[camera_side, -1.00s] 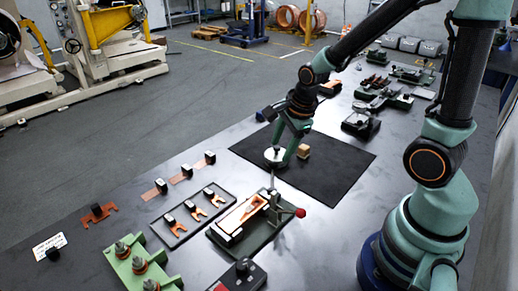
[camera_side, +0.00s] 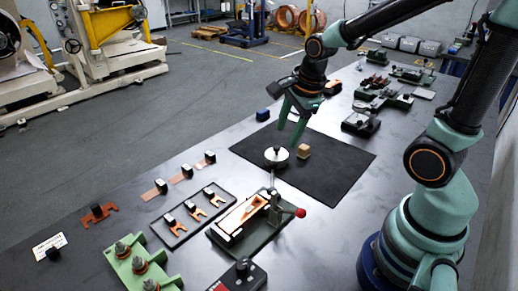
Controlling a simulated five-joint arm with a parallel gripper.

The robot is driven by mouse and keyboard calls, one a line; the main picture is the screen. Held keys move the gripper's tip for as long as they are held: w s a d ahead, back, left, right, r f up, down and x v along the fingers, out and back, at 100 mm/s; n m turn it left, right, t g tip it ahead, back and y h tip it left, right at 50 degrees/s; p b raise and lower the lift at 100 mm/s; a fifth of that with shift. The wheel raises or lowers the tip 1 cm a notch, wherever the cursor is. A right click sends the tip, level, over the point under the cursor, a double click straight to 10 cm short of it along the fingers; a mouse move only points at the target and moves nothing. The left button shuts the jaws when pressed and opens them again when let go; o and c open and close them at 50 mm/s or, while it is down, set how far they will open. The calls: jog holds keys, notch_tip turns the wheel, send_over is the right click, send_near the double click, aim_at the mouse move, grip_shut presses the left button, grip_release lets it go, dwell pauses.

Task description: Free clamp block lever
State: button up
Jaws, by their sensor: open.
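The green clamp block (camera_side: 262,236) stands at the front middle of the table. Its lever ends in a red ball knob (camera_side: 300,213) at the block's right side. A copper-coloured piece (camera_side: 240,214) lies in the block, beside the clamp's metal parts. A thin upright rod shows at the block's far end. My gripper (camera_side: 287,138) is open and empty, fingers pointing down, above the black mat (camera_side: 335,165) and well behind the clamp block. A white disc with a dark knob (camera_side: 277,158) lies on the mat just below the fingers, apparently clear of them.
A wooden cube (camera_side: 303,151) sits right of the disc. A tray (camera_side: 180,226) with copper forks lies left of the clamp block. A green stand (camera_side: 130,262) and a control box (camera_side: 240,276) are in front. The mat's right part is bare.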

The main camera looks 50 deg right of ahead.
jog(key=w+d+g, duration=0.2)
jog(key=w+g, duration=0.4)
jog(key=w, duration=0.2)
jog(key=g+y, duration=0.1)
jog(key=g, duration=0.1)
send_near(273, 178)
jog(key=f, duration=0.1)
jog(key=d+f, duration=0.1)
jog(key=f, duration=0.1)
jog(key=s+f, duration=0.1)
jog(key=shift+s+d+f, duration=0.1)
jog(key=shift+d+f, duration=0.3)
grip_shut()
jog(key=shift+t, duration=0.3)
dwell(0.9)
